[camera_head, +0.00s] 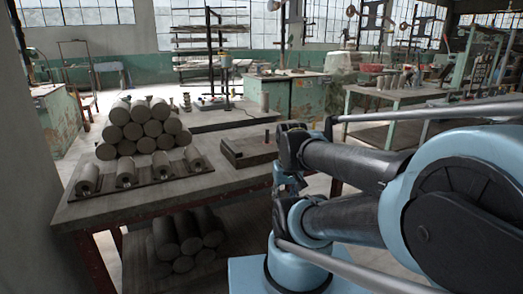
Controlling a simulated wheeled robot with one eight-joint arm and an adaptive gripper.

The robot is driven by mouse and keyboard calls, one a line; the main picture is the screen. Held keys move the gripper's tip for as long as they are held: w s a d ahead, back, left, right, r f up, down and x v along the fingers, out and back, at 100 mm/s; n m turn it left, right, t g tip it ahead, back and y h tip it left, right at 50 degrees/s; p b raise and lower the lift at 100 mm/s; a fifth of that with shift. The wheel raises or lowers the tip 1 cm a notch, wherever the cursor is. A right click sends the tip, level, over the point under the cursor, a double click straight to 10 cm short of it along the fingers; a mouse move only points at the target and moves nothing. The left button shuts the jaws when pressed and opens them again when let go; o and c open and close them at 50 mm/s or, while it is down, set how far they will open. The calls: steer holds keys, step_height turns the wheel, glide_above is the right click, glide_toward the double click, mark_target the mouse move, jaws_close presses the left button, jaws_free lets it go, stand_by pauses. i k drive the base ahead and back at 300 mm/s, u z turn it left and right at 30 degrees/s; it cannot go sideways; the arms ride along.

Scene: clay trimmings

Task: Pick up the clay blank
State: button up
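Several grey clay cylinders (144,129) lie stacked in a pile on the near table at left. In front of the pile, a row of smaller grey cylindrical pieces (127,173) lies on a dark flat board (150,183). I cannot tell which of these is the clay blank. My gripper (290,187) hangs by the table's right edge, apart from the pile and the row. My arm's links largely hide it, so its fingers and whether it holds anything cannot be made out.
Bare tabletop (225,180) shows between the row and my arm. More cylinders (185,240) lie on the shelf below. Green cabinets (290,100) and another bench (400,92) stand behind.

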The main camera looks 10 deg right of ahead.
mark_target(197, 162)
steer(key=z, duration=0.2)
steer(key=k, duration=1.35)
steer(key=u, duration=0.3)
steer(key=i, duration=1)
steer(key=z, duration=0.05)
